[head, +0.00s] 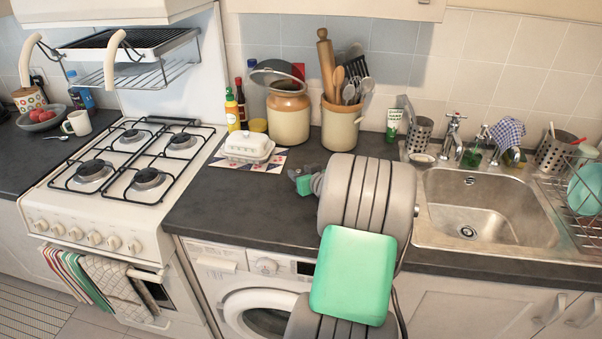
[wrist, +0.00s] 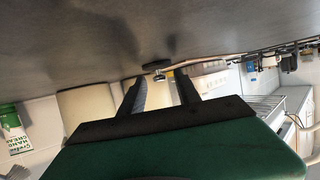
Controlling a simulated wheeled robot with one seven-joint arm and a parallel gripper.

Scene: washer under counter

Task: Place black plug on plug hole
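The black plug (wrist: 157,66) is a small dark disc with a metal knob in the upside-down wrist view. It sits on the dark counter, ahead of and between my fingertips, with no clear contact. My gripper (wrist: 160,84) is open, with one finger on each side of the knob. In the head view, my gripper (head: 302,180) is low over the counter left of the sink, and I cannot make out the plug there. The plug hole (head: 467,231) is in the floor of the metal sink (head: 520,206), right of my arm, and looks uncovered.
A white butter dish (head: 247,145) on a patterned mat stands left of my gripper. A utensil crock (head: 340,126) and hand cream tube (head: 394,122) stand behind. The tap (head: 452,135) rises behind the sink, and a dish rack (head: 575,195) is at its right. The front-left counter is clear.

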